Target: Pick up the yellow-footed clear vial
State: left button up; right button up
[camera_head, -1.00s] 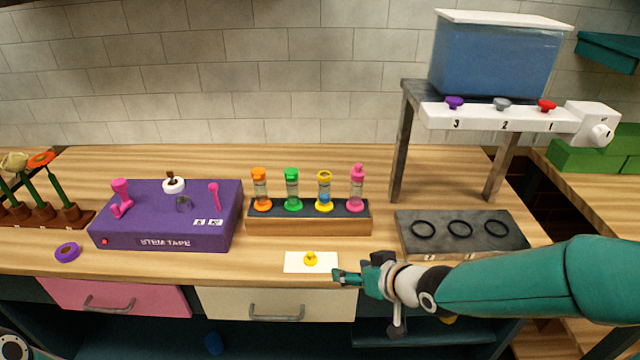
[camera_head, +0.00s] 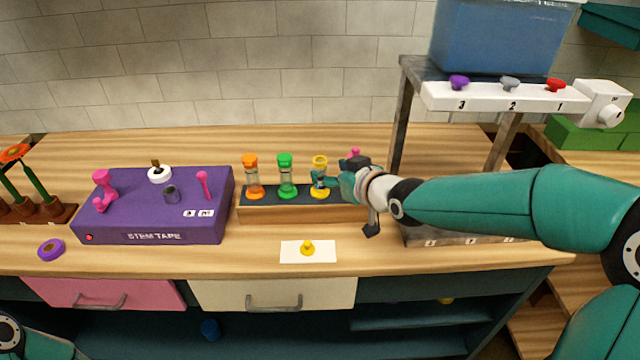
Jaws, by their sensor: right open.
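The yellow-footed clear vial (camera_head: 319,162) stands upright in the dark-topped wooden rack (camera_head: 290,215), with a yellow ring at its top and a yellow foot. My right gripper (camera_head: 326,181) is open at the vial's right side, its fingers at mid-tube height and overlapping the tube in the picture. I cannot tell whether they touch it. My right gripper and wrist hide most of the pink vial (camera_head: 355,153) to the right. My left gripper is out of view.
Green (camera_head: 286,175) and orange (camera_head: 251,177) vials stand left of the yellow one. A yellow stopper (camera_head: 307,247) lies on a white card (camera_head: 290,251) in front. A purple stem tape box (camera_head: 150,205) is at left; the dispenser stand (camera_head: 500,97) rises at right.

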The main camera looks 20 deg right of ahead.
aim_at(324, 170)
jog(key=shift+p+x, duration=1.05)
jog(key=shift+x, duration=1.35)
jog(key=shift+w+f, duration=0.35)
jog(key=shift+w, duration=0.05)
jog(key=shift+r, duration=0.1)
grip_shut()
